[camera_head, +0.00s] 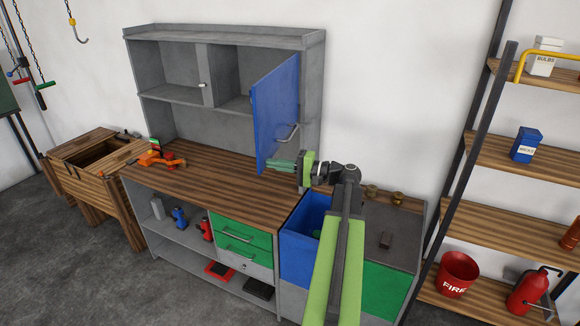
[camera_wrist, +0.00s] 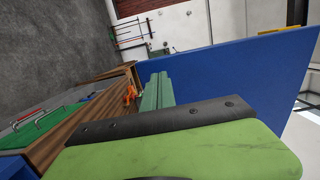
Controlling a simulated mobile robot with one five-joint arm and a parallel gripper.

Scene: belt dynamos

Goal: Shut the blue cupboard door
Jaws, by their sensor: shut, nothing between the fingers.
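The blue cupboard door (camera_head: 275,105) stands open on the right side of the grey upper cabinet, swung out over the worktop. It has a metal handle (camera_head: 288,133). My gripper (camera_head: 272,165) is by the door's lower edge, its teal fingers shut and empty, overlapping the door's bottom in the head view. In the wrist view the fingers (camera_wrist: 157,93) lie in front of the blue panel (camera_wrist: 235,75), which runs to the right. I cannot tell whether they touch it.
The wooden worktop (camera_head: 215,175) is mostly clear, with an orange tool (camera_head: 155,158) at its left end. Below are green drawers (camera_head: 240,235) and a blue open-looking front (camera_head: 303,222). Brass weights (camera_head: 370,190) stand to the right. A shelf rack (camera_head: 500,150) is further right.

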